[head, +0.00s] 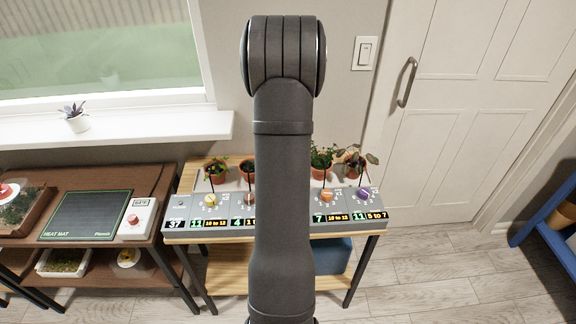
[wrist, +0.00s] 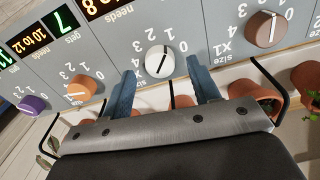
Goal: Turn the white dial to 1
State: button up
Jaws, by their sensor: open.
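The white dial (wrist: 157,62) sits on the grey panel in the wrist view, with numbers 0 to 4 around it, upside down in this view. A dark pointer line crosses its face at a slant; I cannot tell for sure which number it marks. My gripper (wrist: 160,68) is open, its two blue fingers on either side of the dial and apart from it in the picture. I cannot tell how far above the panel the fingertips are. In the head view my arm hides the white dial and my gripper.
An orange dial (wrist: 82,87) and a purple dial (wrist: 32,105) lie left of the white one in the wrist view, a brown dial (wrist: 266,29) right. Potted plants (head: 322,160) stand behind the grey panel (head: 338,199). A heat mat (head: 87,214) lies on the left table.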

notch_tip(320, 180, up, 16)
jog(key=shift+f, duration=0.2)
dwell(0.4)
notch_tip(320, 180, down, 18)
jog(key=shift+r, duration=0.25)
dwell(0.4)
jog(key=shift+f, duration=0.1)
jog(key=m, duration=0.7)
jog(key=shift+m, duration=0.4)
notch_tip(320, 180, up, 11)
dwell(2.2)
jog(key=shift+f, duration=0.1)
dwell(1.3)
